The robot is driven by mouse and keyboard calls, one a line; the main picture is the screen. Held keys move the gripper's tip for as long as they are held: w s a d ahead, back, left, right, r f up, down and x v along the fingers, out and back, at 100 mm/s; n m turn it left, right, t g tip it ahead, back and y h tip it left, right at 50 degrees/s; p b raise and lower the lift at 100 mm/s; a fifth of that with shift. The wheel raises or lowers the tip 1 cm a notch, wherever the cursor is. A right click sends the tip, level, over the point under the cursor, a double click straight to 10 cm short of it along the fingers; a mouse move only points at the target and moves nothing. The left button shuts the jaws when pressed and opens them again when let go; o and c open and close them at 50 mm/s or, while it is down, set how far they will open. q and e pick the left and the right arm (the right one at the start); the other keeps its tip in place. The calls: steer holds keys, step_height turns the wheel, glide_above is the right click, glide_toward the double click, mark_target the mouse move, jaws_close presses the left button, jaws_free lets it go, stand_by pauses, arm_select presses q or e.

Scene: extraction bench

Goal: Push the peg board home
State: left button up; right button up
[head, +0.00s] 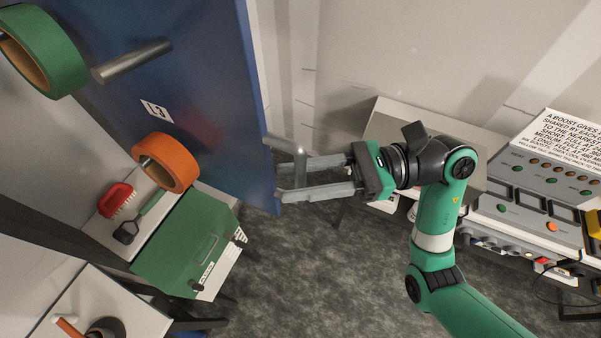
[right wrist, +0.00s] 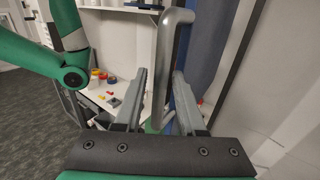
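The peg board is a tall blue panel (head: 215,75) at the left of the head view. It stands at an angle, with pegs on its face. A grey metal handle (head: 299,160) sticks out at its free edge. My right gripper (head: 281,180) is open, with one finger on each side of the handle. In the right wrist view the handle (right wrist: 162,75) stands between the fingers with gaps visible, and the panel's blue edge (right wrist: 204,50) is just right of it. My left gripper is in neither view.
A green tape roll (head: 47,50) and an orange one (head: 165,162) hang on the pegs. An instrument panel (head: 535,205) stands at the right. Grey floor (head: 330,270) is clear between.

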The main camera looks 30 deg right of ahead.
jaws_close()
stand_by(1.2)
